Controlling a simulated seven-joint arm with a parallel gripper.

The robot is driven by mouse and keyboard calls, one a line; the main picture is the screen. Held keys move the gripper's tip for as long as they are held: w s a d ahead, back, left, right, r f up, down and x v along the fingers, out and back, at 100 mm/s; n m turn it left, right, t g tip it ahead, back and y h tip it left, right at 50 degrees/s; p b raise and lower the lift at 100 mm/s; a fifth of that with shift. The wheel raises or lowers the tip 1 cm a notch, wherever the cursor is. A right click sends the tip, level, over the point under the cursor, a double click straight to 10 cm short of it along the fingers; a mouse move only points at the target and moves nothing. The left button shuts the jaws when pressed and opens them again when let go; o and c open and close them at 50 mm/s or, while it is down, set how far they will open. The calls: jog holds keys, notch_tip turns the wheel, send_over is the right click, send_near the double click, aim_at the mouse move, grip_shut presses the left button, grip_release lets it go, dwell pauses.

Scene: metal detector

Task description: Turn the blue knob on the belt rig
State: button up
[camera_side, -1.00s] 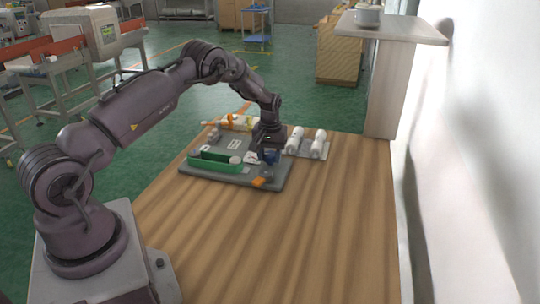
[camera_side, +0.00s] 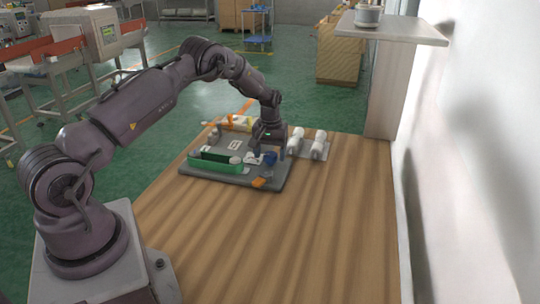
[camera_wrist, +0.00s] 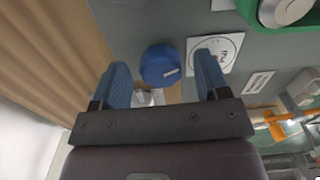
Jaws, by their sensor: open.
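The blue knob (camera_wrist: 160,65) sits on the grey board of the belt rig (camera_side: 225,175). In the wrist view it lies between and just beyond the two blue fingertips of my gripper (camera_wrist: 163,75), with a gap on each side. In the side view the knob (camera_side: 270,158) shows just below and to the right of my gripper (camera_side: 262,148). My gripper is open and empty. The green belt housing (camera_side: 214,164) stands on the board's left part.
Two white rolls (camera_side: 318,146) lie on a light plate right of the board. An orange piece (camera_side: 260,183) is at the board's front edge. A white and orange bottle (camera_side: 238,123) lies behind. The wooden table (camera_side: 290,235) is clear in front.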

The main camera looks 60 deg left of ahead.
aim_at(270, 154)
notch_tip(270, 154, up, 12)
dwell(0.3)
jog(key=shift+a, duration=0.1)
jog(key=s+d+r+m+t, duration=0.2)
jog(key=s+d+r+m, duration=0.1)
jog(key=s+d+r, duration=0.3)
jog(key=s+d+r+m+t, duration=0.1)
jog(key=s+d+r+m, duration=0.2)
jog(key=s+d+r, duration=0.3)
jog(key=s+d+r+m+t, duration=0.2)
jog(key=s+d+r, duration=0.4)
jog(key=s+d, duration=0.7)
jog(key=s+m, duration=0.1)
jog(key=s, duration=0.1)
jog(key=shift+s+d+r+m+t, duration=0.25)
jog(key=shift+s+r+m+t, duration=0.05)
jog(key=shift+s, duration=0.05)
